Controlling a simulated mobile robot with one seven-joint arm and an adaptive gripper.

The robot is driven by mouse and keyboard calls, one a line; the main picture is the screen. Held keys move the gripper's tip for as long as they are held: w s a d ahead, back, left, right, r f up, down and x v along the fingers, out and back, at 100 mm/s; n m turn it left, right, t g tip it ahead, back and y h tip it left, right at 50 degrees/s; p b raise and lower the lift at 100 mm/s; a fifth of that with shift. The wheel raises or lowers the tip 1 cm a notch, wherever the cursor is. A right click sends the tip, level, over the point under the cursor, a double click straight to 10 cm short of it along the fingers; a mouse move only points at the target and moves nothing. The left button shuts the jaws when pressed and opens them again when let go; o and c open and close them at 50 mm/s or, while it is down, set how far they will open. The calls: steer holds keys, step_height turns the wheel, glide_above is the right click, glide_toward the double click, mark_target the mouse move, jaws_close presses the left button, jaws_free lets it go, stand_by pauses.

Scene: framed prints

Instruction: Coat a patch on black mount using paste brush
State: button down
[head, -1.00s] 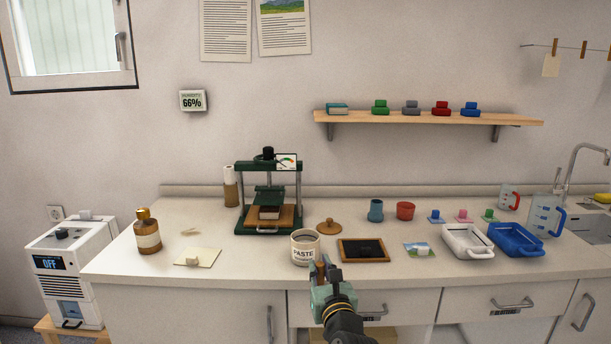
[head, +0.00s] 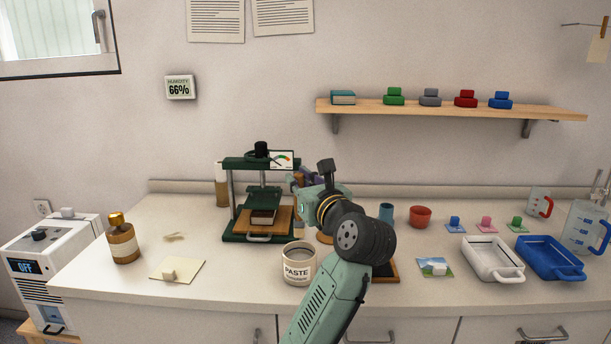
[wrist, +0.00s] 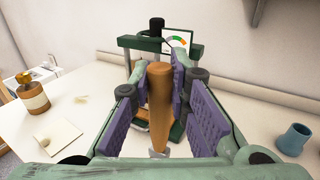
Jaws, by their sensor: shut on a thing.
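My gripper (head: 300,180) is raised over the counter, in front of the green press. In the wrist view, my gripper (wrist: 163,95) is shut on the brown wooden handle of the paste brush (wrist: 160,90), which stands roughly upright between the purple pads. The brush's lower end is mostly hidden. The white paste pot (head: 298,265), labelled PASTE, stands open on the counter below my gripper. The black mount in its wooden rim (head: 386,271) lies right of the pot, mostly hidden behind my arm; only its right edge shows.
The green press (head: 262,190) stands behind the pot. A brown bottle (head: 122,240) and a cream sheet (head: 185,272) are at left. A picture card (head: 434,268), white tray (head: 480,250) and blue tray (head: 548,255) are at right. A shelf (head: 450,107) hangs above.

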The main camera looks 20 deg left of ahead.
mark_target(299, 221)
steer(key=shift+s+f+b, duration=0.2)
steer(key=shift+f+b, duration=0.55)
step_height(299, 221, down, 4)
steer(key=b, duration=0.4)
steer(key=shift+f, duration=0.15)
steer(key=shift+f+b, duration=0.4)
steer(key=shift+f, duration=0.25)
stand_by(0.8)
step_height(299, 221, up, 7)
steer(key=p, duration=0.6)
steer(key=shift+r+p, duration=0.15)
steer(key=shift+p, duration=0.2)
stand_by(0.5)
